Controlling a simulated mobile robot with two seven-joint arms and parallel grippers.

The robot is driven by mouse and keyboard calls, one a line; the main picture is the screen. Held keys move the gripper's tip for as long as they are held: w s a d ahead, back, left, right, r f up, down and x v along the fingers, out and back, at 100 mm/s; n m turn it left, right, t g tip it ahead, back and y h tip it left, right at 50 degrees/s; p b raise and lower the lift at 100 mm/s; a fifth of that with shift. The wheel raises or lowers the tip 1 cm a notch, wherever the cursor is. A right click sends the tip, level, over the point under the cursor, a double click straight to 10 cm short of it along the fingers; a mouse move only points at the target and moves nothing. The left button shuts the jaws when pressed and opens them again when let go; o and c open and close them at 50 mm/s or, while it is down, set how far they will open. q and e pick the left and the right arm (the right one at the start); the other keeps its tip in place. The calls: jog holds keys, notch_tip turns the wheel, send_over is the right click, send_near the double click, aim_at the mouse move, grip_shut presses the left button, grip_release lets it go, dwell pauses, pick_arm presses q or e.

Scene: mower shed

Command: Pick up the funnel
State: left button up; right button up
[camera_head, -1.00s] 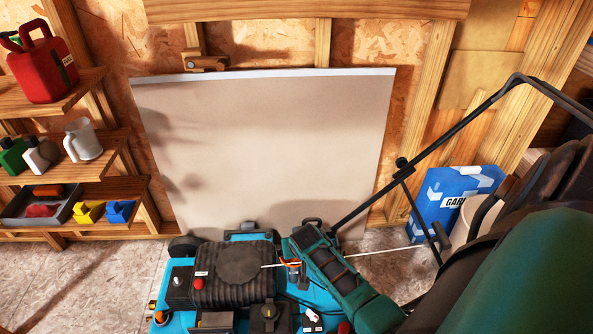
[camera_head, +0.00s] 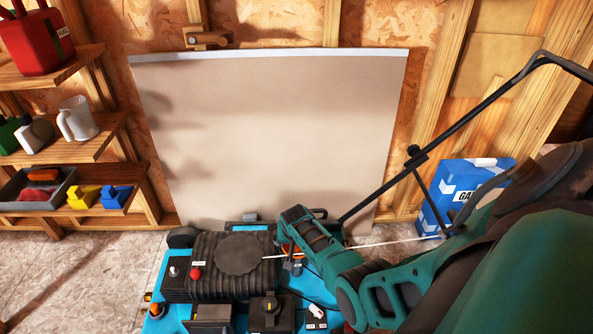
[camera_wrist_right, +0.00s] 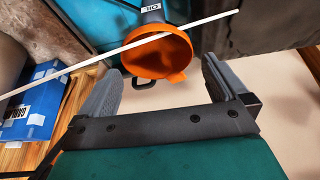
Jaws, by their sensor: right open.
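The orange funnel (camera_wrist_right: 158,55) shows in the right wrist view, its wide round mouth facing the camera, beside a grey neck marked OIL (camera_wrist_right: 152,10). In the head view only a small orange part (camera_head: 291,250) shows beside my right wrist. My right gripper (camera_wrist_right: 162,78) is open, with one finger to each side of the funnel's lower rim in the picture. Nothing is between the fingers, and the funnel appears beyond their tips. In the head view my forearm hides most of the gripper. My left gripper is out of view.
The mower's black handle (camera_head: 470,105) rises at right. A blue box (camera_head: 458,195) stands behind. Shelves (camera_head: 75,145) stand at left. A pale panel (camera_head: 270,130) leans against the wall.

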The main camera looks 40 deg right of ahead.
aim_at(297, 253)
jog(key=b+x, duration=0.3)
jog(key=x, duration=0.1)
jog(key=shift+s, duration=0.3)
jog(key=shift+w+d+f+b, duration=0.15)
jog(key=shift+w+f+b, duration=0.05)
jog(key=shift+f+b, duration=0.2)
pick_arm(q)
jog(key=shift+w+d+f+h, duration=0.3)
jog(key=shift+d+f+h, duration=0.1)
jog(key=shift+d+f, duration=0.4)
pick_arm(e)
jog(key=shift+c, duration=0.4)
jog(key=c, duration=0.4)
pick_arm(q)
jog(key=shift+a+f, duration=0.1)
pick_arm(e)
jog(key=shift+c, duration=1.1)
